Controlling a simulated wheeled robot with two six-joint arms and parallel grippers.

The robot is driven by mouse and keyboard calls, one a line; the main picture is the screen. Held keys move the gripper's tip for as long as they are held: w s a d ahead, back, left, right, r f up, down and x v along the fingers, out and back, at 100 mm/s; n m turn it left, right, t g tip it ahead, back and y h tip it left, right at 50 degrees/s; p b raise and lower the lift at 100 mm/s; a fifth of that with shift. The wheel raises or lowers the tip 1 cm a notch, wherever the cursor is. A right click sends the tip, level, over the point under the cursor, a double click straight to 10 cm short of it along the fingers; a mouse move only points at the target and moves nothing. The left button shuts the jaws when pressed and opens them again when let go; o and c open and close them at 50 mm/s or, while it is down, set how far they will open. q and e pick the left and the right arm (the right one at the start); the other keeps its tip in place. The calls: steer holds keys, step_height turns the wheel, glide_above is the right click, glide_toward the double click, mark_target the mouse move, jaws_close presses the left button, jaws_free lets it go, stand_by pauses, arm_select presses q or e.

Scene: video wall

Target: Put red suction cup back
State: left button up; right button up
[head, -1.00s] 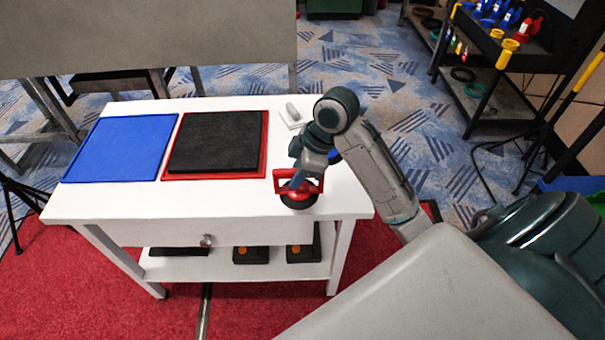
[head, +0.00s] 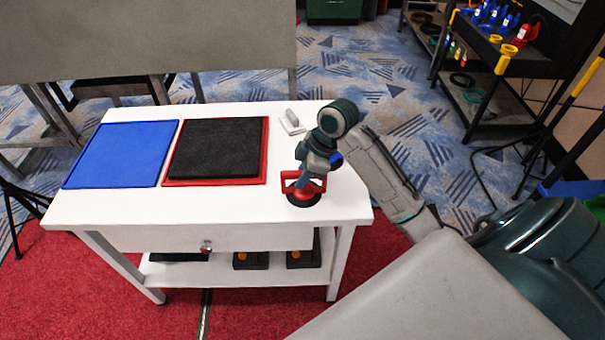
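The red suction cup (head: 289,185), with a red frame handle and a dark round pad, is at the right front part of the white table (head: 230,205). My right gripper (head: 304,184) reaches down from above with its fingers at the handle and looks shut on it. The fingertips are partly hidden by the handle. The pad is on or just above the table top; I cannot tell which. My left gripper is not in view.
A blue tray (head: 120,153) and a red tray (head: 215,182) holding a black pad (head: 217,147) lie on the table's left and middle. A small grey-white object (head: 292,121) sits behind my wrist. A shelf (head: 495,110) with red, blue and yellow tools stands at the back right.

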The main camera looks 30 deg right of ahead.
steer(key=o, duration=0.4)
steer(key=shift+c, duration=0.2)
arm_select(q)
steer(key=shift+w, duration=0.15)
arm_select(e)
steer(key=shift+o, duration=0.2)
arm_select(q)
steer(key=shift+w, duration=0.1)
arm_select(e)
steer(key=shift+r, duration=0.1)
steer(key=v, duration=1.2)
steer(key=shift+s, duration=0.1)
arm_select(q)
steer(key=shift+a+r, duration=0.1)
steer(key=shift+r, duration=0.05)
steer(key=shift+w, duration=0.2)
